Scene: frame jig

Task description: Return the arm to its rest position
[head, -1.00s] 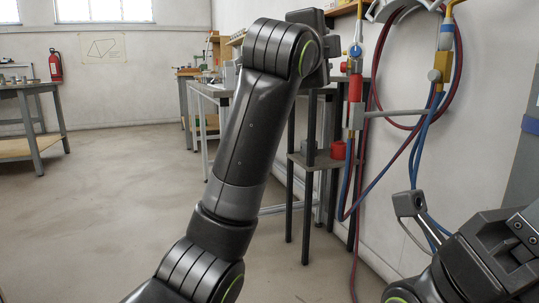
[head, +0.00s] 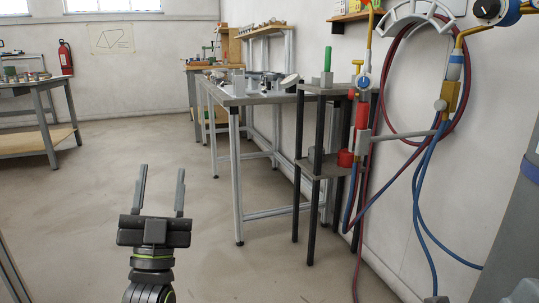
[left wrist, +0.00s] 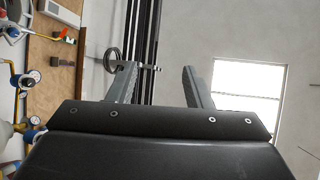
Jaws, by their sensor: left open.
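My left gripper (head: 162,178) stands upright at the lower left of the head view, its two fingers spread apart and pointing up. Nothing is between the fingers. It is over open floor, left of the workbench and apart from it. In the left wrist view the same gripper (left wrist: 155,72) shows its two fingers apart and empty, with the wall and a bright window beyond. My right gripper does not show in either view.
A workbench (head: 262,99) with parts on it stands right of centre. A dark stand (head: 318,167) is beside it, near red and blue hoses (head: 425,150) on the wall. Another bench (head: 35,140) and a fire extinguisher (head: 65,57) are at left. The floor between is clear.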

